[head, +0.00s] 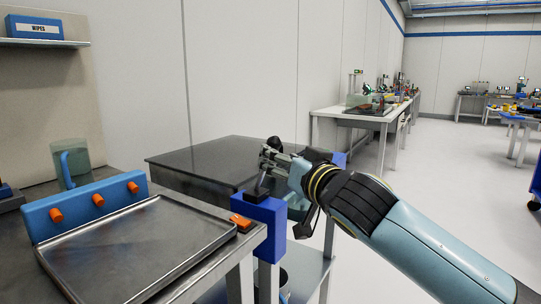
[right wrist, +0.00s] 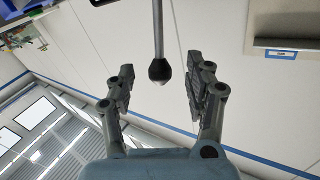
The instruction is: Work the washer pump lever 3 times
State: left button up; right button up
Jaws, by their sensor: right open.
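The washer pump lever is a thin metal rod with a black ball knob (head: 274,142), rising from a blue block (head: 262,215) at the bench's right end. My right gripper (head: 268,158) is at the upper part of the lever, its arm coming in from the right. In the right wrist view the black knob (right wrist: 160,70) hangs in the gap between the two open fingers of my right gripper (right wrist: 158,85). Neither finger appears to touch the knob there. The fingers partly hide the rod in the head view. My left gripper is not in view.
A metal tray (head: 140,250) with a blue back panel (head: 85,210) and orange knobs fills the bench at left. An orange piece (head: 241,223) lies by the blue block. A clear jug (head: 72,163) stands behind. A dark slab (head: 210,165) lies behind the lever. Open floor is to the right.

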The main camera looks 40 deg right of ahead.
jog(key=w, duration=0.3)
jog(key=w+d, duration=0.1)
jog(key=w, duration=0.1)
jog(key=shift+w+f, duration=0.1)
jog(key=shift+w, duration=0.15)
jog(key=shift+a, duration=0.1)
grip_shut()
dwell(0.3)
